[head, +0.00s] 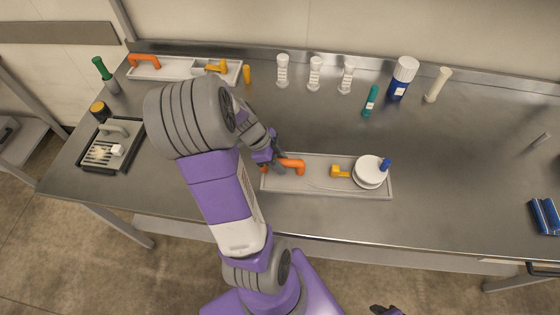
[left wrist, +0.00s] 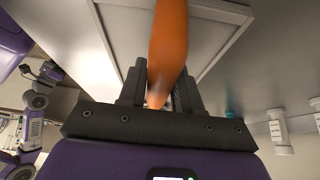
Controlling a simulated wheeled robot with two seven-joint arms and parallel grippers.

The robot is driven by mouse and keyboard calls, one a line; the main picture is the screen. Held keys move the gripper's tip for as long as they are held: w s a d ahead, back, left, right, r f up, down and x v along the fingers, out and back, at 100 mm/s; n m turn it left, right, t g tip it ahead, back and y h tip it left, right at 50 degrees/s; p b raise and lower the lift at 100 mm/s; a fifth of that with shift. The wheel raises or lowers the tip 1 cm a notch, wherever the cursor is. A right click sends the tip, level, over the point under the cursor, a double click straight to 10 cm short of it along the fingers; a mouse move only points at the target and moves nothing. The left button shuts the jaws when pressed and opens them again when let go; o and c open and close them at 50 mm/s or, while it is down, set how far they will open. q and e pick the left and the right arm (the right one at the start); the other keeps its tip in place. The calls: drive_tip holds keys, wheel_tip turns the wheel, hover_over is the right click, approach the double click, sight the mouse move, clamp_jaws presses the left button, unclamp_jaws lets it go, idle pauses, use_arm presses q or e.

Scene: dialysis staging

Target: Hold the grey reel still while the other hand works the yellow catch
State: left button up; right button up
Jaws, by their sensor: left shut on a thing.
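The pale grey reel (head: 369,172), a round disc with a blue knob (head: 386,165), sits at the right end of a shallow grey tray (head: 320,191) in the head view. The yellow catch (head: 339,171) lies just left of the reel on the same tray. My left gripper (head: 276,163) is at the tray's left end, shut on an orange handle (head: 294,165). The left wrist view shows the orange handle (left wrist: 168,45) between the two fingers. A dark part of my right gripper (head: 387,310) shows at the bottom edge, apart from the tray; its jaws are unclear.
A second tray (head: 165,72) with an orange handle and yellow piece stands at the back left. White fittings (head: 315,73), a teal tube (head: 370,100) and a blue-and-white bottle (head: 401,78) stand behind. The table right of the tray is mostly clear.

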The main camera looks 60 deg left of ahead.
drive_tip(key=c, duration=0.6)
drive_tip(key=shift+m+t+h, duration=0.5)
drive_tip(key=shift+m, duration=0.2)
drive_tip(key=w, duration=0.2)
drive_tip(key=w+d+r, duration=0.1)
drive_tip(key=w, duration=0.1)
drive_tip(key=w+d+r, duration=0.1)
drive_tip(key=w, duration=0.1)
clamp_jaws()
drive_tip(key=w+r+m+t, duration=0.5)
drive_tip(key=w+r, duration=1.5)
drive_tip(key=r, duration=0.2)
drive_tip(key=s+a+n+g+y, duration=0.1)
drive_tip(key=a+n, duration=0.1)
drive_tip(key=a, duration=0.3)
drive_tip(key=a+r+n+g+y, duration=0.1)
drive_tip(key=a+n, duration=0.2)
drive_tip(key=a, duration=0.3)
drive_tip(key=s+a+r+n+g+y, duration=0.1)
drive_tip(key=a+n, duration=0.2)
drive_tip(key=a, duration=0.3)
drive_tip(key=shift+s, duration=0.3)
drive_tip(key=s+a+r+n+g, duration=0.2)
drive_tip(key=s+a+n, duration=0.3)
drive_tip(key=a, duration=0.3)
drive_tip(key=s+a+r+n+g+y, duration=0.1)
drive_tip(key=s+a+r+n+g, duration=0.2)
drive_tip(key=s+a+n, duration=0.2)
drive_tip(key=a+n, duration=0.3)
drive_tip(key=shift+r, duration=0.35)
